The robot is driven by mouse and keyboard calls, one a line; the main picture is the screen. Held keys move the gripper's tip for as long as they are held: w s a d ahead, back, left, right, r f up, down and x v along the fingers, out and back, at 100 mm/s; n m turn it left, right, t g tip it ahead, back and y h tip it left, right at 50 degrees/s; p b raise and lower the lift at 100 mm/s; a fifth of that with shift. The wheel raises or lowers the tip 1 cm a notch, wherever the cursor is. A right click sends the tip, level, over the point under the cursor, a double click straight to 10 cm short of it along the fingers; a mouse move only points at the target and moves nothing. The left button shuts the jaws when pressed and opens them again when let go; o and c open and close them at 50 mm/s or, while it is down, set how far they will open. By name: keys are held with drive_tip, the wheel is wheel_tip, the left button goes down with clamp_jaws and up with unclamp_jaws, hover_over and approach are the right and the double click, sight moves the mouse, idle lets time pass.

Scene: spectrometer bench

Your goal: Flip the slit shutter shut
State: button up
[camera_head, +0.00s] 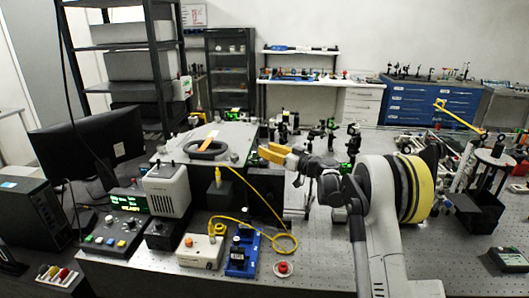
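A pale, flat-topped instrument box (175,150) stands in the middle of the bench, with a black ring-shaped part (207,156) on its top. A flat orange strip (210,139) stands up at a tilt by the ring. I cannot tell for sure which part is the slit shutter or whether it is open. My gripper (268,153), with yellow fingers, reaches in from the right. In the picture it lies to the right of the ring and strip, apart from them. Its fingers overlap, so their opening is unclear.
A grey lamp-like box (167,190), a control box with green display (118,228), a white box with an orange knob (201,251) and a blue device (243,252) stand in front. A yellow cable (262,238) loops there. Optics posts (331,130) stand behind my gripper.

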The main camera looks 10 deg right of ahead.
drive_tip(key=shift+w+a, duration=0.35)
drive_tip(key=shift+w, duration=0.15)
clamp_jaws()
